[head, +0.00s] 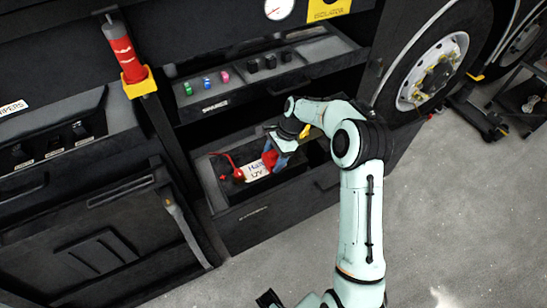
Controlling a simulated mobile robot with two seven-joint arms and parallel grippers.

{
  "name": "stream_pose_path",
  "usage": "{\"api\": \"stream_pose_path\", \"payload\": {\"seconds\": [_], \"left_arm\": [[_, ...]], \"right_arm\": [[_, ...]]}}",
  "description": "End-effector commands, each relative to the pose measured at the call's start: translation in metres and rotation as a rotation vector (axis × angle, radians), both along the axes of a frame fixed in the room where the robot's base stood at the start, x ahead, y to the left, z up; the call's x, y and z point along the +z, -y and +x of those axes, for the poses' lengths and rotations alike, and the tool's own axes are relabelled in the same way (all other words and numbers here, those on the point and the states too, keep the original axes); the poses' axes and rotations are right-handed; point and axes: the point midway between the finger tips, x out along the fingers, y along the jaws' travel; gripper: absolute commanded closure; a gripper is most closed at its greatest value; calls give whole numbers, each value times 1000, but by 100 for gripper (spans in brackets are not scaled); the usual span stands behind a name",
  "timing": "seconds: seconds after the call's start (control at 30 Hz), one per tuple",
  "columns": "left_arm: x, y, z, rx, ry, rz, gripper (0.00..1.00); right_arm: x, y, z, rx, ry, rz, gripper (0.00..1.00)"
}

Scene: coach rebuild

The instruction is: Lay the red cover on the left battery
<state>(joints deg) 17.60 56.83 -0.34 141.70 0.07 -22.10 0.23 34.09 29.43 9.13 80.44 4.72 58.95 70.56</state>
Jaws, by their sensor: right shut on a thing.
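My right gripper (276,151) reaches into the open drawer from the right and is shut on a small red piece (269,159), which looks like the red cover. Bluish fingers hide part of it. Just left of it, a dark battery with a red plus mark (226,177) sits in the drawer's left part. A red cable (228,158) runs along it to a red rounded terminal piece (238,174). A white label reading about "Main 12V" (257,172) lies beside that, below the gripper. I cannot tell whether the held piece touches anything.
The drawer (246,223) has raised walls. Above it, an open shelf (215,105) holds several small coloured and black parts. A red cylinder (122,50) in a yellow holder stands upper left. A wheel (432,71) is at the right, with clear floor (450,190) below.

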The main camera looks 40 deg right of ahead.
Motion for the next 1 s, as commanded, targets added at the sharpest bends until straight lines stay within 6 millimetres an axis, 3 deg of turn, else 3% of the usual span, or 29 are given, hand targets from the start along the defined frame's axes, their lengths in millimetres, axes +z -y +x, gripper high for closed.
{"api": "stream_pose_path", "payload": {"seconds": [0.33,0.37,0.43,0.77,1.0], "left_arm": [[-1,0,0,0,0,0,57],[-1,0,0,0,0,0,57],[0,0,0,0,0,0,57],[0,0,0,0,0,0,57],[4,0,1,0,2,-1,57]], "right_arm": [[-3,0,0,1,2,0,62],[-3,0,0,1,2,0,29],[-3,0,1,1,2,0,7],[0,0,1,0,2,-1,7],[32,13,-2,0,5,-5,7]]}}
